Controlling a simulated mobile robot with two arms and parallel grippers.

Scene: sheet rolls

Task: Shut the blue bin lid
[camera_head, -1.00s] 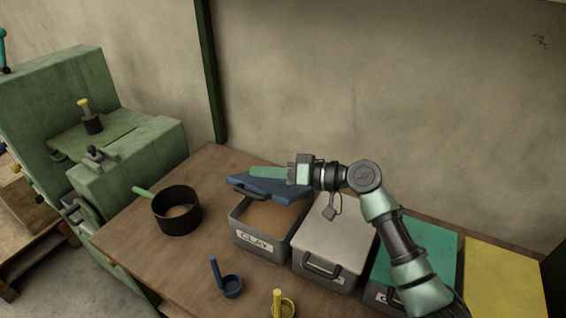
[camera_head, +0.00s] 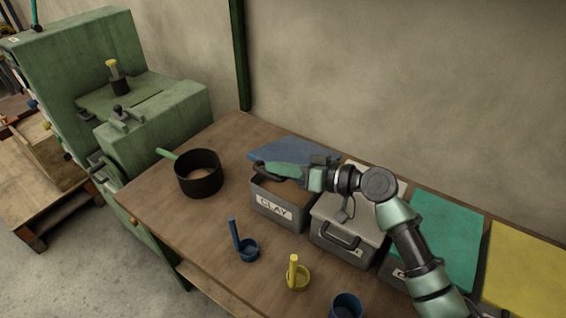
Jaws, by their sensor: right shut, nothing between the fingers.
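The blue lid (camera_head: 296,148) is hinged at the back of the grey clay bin (camera_head: 283,213), labelled CLAY. It stands part open, tilted over the bin, with a gap at the front where brown clay shows. My right gripper (camera_head: 264,169) is shut and empty. Its green fingers lie across the front part of the lid in the picture, above the bin opening. They hide part of the lid's front edge, and I cannot tell whether they touch it. My left gripper is not in view.
A grey-lidded bin (camera_head: 341,239), a teal lid (camera_head: 447,240) and a yellow lid (camera_head: 527,268) line up to the right. A dark pot (camera_head: 200,184), blue scoop (camera_head: 247,250), yellow scoop (camera_head: 298,278) and dark blue cup (camera_head: 346,307) stand on the bench. A green machine is at left.

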